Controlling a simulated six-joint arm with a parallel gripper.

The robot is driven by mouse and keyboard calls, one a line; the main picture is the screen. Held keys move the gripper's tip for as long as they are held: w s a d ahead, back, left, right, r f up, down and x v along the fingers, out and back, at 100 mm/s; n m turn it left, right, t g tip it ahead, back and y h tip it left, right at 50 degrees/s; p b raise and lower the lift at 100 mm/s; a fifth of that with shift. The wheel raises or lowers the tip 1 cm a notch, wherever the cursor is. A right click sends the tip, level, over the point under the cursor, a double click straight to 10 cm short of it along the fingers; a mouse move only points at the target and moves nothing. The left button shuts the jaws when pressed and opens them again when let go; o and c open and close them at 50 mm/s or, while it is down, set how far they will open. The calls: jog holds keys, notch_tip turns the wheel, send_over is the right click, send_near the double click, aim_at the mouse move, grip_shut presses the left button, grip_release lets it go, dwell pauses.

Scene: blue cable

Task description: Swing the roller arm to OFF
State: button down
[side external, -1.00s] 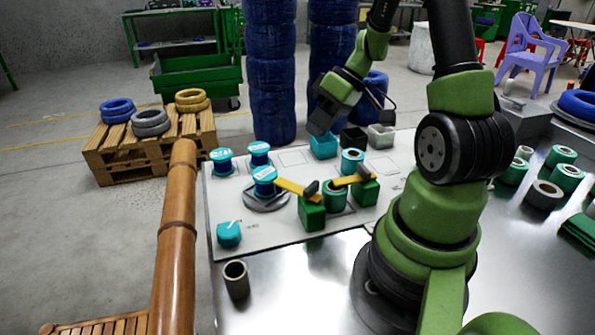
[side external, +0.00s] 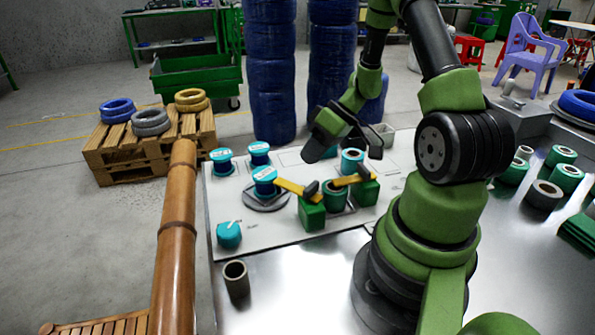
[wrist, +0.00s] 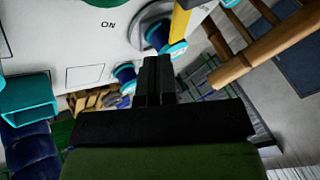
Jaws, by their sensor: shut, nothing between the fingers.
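Two yellow arms with dark ends sit on green blocks. The left yellow arm (side external: 292,187) reaches from its green block (side external: 312,213) toward a blue spool (side external: 265,179) on a grey disc. The right yellow arm (side external: 349,180) rests by another green block (side external: 365,191). I cannot tell which is the roller arm. One yellow arm (wrist: 180,22) shows at the top of the wrist view, right of the "ON" mark (wrist: 108,25); no OFF mark is readable. My gripper (wrist: 153,72) is shut and empty, above the board's far part, apart from both arms in the side view.
More blue spools (side external: 221,160) stand at the board's left, and a teal knob (side external: 229,234) at its front left. A teal box (wrist: 30,98) shows left in the wrist view. The board's (side external: 270,230) front middle is clear.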

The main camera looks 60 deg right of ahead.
aim_at(281, 185)
jog(key=x, duration=0.5)
jog(key=shift+f, duration=0.1)
jog(key=shift+w+a+n, duration=0.25)
jog(key=shift+a+n, duration=0.05)
jog(key=shift+n, duration=0.2)
dwell(0.3)
jog(key=shift+w+a+n+g+y, duration=0.1)
jog(key=shift+a+n+g+y, duration=0.05)
jog(key=shift+n+g+y, duration=0.3)
jog(key=n+g, duration=0.1)
jog(key=a+n+g+y, duration=0.1)
jog(key=n, duration=0.1)
jog(key=n+g, duration=0.1)
jog(key=n, duration=0.1)
jog(key=shift+w+a+n, duration=0.25)
jog(key=shift+w, duration=0.15)
jog(key=shift+a+n+g+y, duration=0.25)
jog(key=shift+n, duration=0.05)
jog(key=shift+a, duration=0.8)
jog(key=shift+a+n+g, duration=0.65)
jog(key=shift+n+g, duration=0.15)
jog(key=shift+n, duration=0.4)
jog(key=shift+s+a+n+g, duration=0.2)
jog(key=shift+a+n+g, duration=0.45)
jog(key=shift+n, duration=0.35)
